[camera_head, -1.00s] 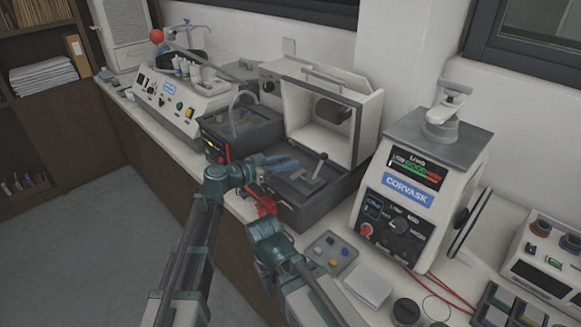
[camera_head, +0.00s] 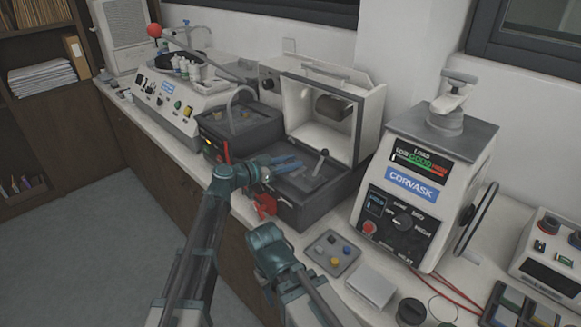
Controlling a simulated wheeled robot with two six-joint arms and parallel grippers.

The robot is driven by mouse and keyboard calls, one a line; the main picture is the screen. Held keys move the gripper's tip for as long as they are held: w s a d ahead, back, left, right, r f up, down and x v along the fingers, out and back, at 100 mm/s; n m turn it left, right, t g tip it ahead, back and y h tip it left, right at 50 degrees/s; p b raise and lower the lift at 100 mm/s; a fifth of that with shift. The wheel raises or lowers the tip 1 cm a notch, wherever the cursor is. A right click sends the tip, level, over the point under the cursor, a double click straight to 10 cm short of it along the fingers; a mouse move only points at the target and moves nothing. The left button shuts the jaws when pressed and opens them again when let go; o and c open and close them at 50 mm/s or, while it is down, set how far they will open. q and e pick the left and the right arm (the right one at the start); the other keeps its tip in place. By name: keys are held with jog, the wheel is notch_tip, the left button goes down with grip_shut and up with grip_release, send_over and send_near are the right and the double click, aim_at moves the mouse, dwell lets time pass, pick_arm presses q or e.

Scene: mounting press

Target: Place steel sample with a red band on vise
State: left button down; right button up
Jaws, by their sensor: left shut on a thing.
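My left gripper (camera_head: 290,163) reaches over the dark base of the open cutting machine, with its blue fingers shut near the vise (camera_head: 304,180). The thing between the fingers is too small and hidden to make out; no red band shows there. The vise lies in the machine's bed, with an upright lever (camera_head: 321,160) to the right of the fingers. I cannot tell whether the fingers touch the vise. My right arm comes in from the bottom, and its wrist is in front of the machine; its fingers cannot be made out clearly.
The machine's white hood (camera_head: 331,115) stands open behind the bed. A red part (camera_head: 265,204) sits at its front left. A grey tray (camera_head: 318,261) with several small coloured pieces lies in front. The Corvask press (camera_head: 415,190) stands right. Other instruments crowd the bench on the left.

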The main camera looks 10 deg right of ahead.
pick_arm(q)
jog(key=shift+f, duration=0.15)
jog(key=c, duration=0.5)
grip_release()
jog(key=shift+c, duration=0.2)
jog(key=shift+r, duration=0.2)
jog(key=shift+s+a+r, duration=0.1)
jog(key=shift+a, duration=0.1)
jog(key=p+v, duration=0.2)
jog(key=v, duration=0.9)
jog(key=shift+a, duration=0.3)
jog(key=shift+s, duration=0.15)
